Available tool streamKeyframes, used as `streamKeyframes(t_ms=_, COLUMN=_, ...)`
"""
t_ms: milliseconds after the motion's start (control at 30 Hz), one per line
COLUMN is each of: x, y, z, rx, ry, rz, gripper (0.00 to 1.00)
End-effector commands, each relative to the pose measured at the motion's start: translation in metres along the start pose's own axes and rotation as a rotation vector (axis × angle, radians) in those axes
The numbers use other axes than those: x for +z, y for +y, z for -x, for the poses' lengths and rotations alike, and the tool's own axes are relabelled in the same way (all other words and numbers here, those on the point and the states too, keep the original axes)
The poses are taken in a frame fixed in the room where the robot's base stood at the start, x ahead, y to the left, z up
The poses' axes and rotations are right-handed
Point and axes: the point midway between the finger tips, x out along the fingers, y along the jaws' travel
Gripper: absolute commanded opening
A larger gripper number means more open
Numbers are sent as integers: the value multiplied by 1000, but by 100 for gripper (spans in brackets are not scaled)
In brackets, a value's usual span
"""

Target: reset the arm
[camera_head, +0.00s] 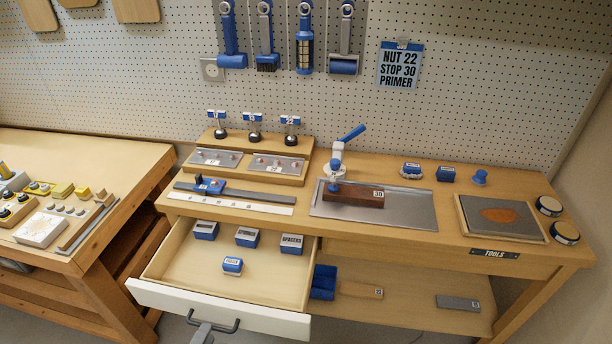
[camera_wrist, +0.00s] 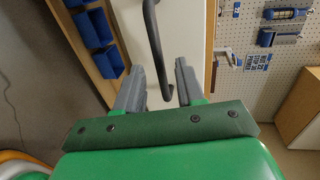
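My gripper (camera_wrist: 160,85) fills the lower part of the wrist view, with its two grey fingers spread apart and nothing held between them. The dark drawer handle (camera_wrist: 152,45) runs down from the top of that view and ends close to the fingertips; I cannot tell whether they touch. In the head view a grey part of my gripper (camera_head: 201,333) shows at the bottom edge, just below the drawer handle (camera_head: 212,324). The drawer (camera_head: 172,262) is pulled open under the bench.
The open drawer holds several blue boxes, one a blue-and-white block (camera_head: 232,265). A clamp (camera_head: 337,165) stands over a dark wooden block (camera_head: 352,198) on a metal plate (camera_head: 415,209). A blue bin (camera_head: 323,282) sits on the lower shelf. Another bench (camera_head: 95,155) stands at the left.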

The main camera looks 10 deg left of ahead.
Motion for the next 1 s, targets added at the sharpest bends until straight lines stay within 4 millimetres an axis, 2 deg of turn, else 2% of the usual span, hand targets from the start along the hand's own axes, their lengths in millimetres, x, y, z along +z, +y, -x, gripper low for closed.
streamKeyframes(t_ms=200, x=-1, y=0, z=-11, rx=1, ry=3, rz=-1, gripper=38)
streamKeyframes(t_ms=333, x=3, y=0, z=-12, rx=8, ry=1, rz=-18, gripper=38)
streamKeyframes(t_ms=567, x=44, y=-11, z=8, rx=91, ry=8, rz=-245, gripper=38)
streamKeyframes(t_ms=867, x=77, y=-74, z=1, rx=163, ry=121, rz=-671, gripper=38)
streamKeyframes(t_ms=933, x=76, y=-93, z=-8, rx=167, ry=166, rz=-778, gripper=38)
streamKeyframes(t_ms=1000, x=62, y=-111, z=-24, rx=154, ry=231, rz=-876, gripper=38)
